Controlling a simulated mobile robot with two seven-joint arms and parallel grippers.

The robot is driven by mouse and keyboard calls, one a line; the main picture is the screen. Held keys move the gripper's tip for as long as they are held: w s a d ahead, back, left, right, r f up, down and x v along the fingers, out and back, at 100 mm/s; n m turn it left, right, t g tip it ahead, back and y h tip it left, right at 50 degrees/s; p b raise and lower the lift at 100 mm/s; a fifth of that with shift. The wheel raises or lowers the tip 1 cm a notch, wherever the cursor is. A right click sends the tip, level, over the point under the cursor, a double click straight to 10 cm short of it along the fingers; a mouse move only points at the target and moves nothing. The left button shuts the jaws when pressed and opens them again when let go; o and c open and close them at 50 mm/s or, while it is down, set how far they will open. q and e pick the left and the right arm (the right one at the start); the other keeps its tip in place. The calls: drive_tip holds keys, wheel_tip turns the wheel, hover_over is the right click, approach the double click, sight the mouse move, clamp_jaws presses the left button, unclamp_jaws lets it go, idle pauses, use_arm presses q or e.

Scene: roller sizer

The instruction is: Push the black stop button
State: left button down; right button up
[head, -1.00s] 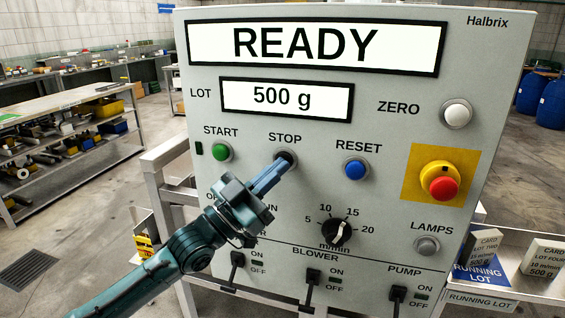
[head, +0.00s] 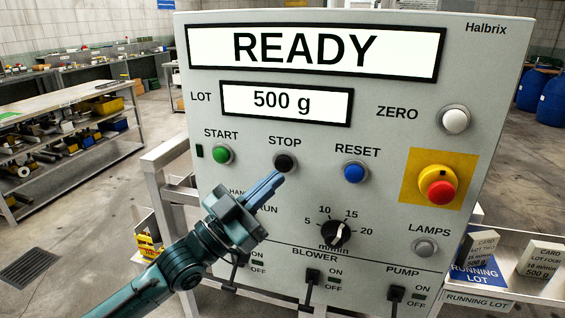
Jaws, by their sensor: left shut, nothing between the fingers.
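The black stop button (head: 285,162) sits under the word STOP on the grey control panel (head: 390,130), between the green start button (head: 222,154) and the blue reset button (head: 355,171). Its black cap is in clear view. My left gripper (head: 277,178) is shut and empty. Its blue fingertips point up and right, just below the stop button in the picture, with a small gap showing between them. My right gripper is not in view.
The panel displays (head: 310,50) read READY and 500 g. A red emergency button (head: 438,191) on a yellow plate, a black speed knob (head: 336,233) and several toggle switches share the panel.

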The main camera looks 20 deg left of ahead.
use_arm(q)
drive_tip(key=s+p, duration=0.1)
drive_tip(key=s, duration=0.2)
drive_tip(key=shift+s, duration=0.25)
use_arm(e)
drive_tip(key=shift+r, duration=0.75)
use_arm(q)
drive_tip(key=s+d+f+n+g+y, duration=0.1)
drive_tip(key=s+f+n+y, duration=0.2)
drive_tip(key=f, duration=0.7)
drive_tip(key=s+f+n+g+y, duration=0.15)
drive_tip(key=f+y, duration=0.35)
drive_tip(key=f, duration=0.5)
drive_tip(key=s+f+n+g+y, duration=0.3)
drive_tip(key=s+f+g, duration=0.2)
drive_tip(key=s+f, duration=0.6)
wheel_tip(320, 180, down, 4)
drive_tip(key=shift+s+a+f+y, duration=0.1)
drive_tip(key=shift+s+a+y, duration=0.15)
drive_tip(key=shift+s+y, duration=0.15)
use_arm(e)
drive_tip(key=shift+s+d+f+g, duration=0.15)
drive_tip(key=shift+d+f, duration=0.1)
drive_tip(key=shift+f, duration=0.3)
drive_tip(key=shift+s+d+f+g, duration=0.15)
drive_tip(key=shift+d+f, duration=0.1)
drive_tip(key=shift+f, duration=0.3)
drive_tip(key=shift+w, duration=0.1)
